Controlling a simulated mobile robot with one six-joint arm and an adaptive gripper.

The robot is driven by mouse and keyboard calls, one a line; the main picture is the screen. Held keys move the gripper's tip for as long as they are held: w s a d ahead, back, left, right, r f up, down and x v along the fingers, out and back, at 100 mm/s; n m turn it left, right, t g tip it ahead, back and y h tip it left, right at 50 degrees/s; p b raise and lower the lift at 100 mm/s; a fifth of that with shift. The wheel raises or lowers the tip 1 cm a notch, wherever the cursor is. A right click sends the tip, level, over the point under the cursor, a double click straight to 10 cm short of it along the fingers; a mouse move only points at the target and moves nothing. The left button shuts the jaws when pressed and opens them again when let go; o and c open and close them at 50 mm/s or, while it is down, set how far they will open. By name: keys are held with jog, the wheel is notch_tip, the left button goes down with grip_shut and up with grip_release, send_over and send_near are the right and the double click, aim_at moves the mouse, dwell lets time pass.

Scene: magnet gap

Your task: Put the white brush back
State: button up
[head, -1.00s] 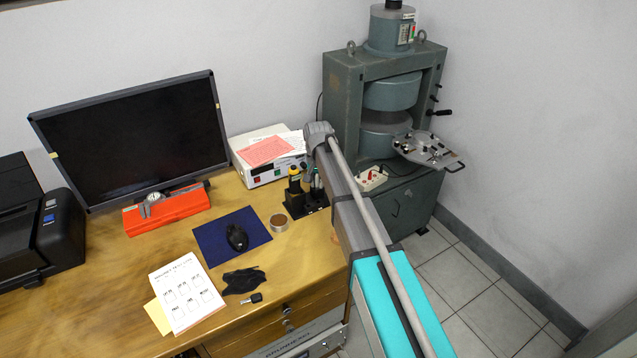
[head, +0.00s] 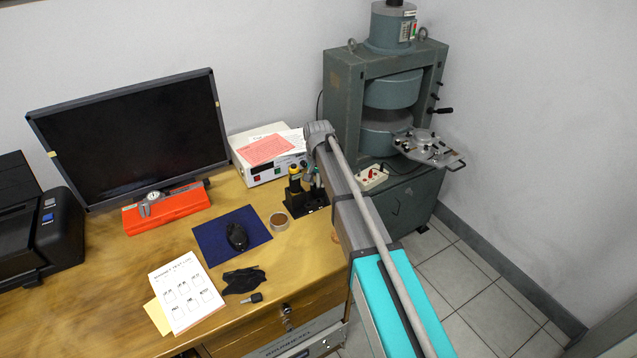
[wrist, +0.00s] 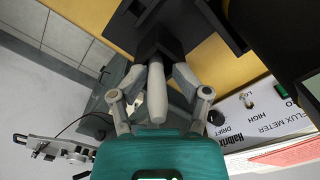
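The white brush shows in the wrist view as a pale tapered handle (wrist: 157,95) between the two fingers of my gripper (wrist: 158,76), which look shut on it. The handle's near end points at my palm. Its far end meets a dark block (wrist: 154,42); I cannot tell whether this is the brush head or part of the holder.
A white flux meter (head: 262,172) with papers on top stands behind the holder. The large grey-green magnet (head: 338,110) stands behind on the right.

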jog(key=shift+r+p, duration=6.3)
jog(key=shift+r, duration=0.1)
jog(key=shift+d, duration=0.1)
jog(key=s+d+n, duration=0.2)
jog(key=s+d, duration=2.1)
jog(key=s, duration=0.3)
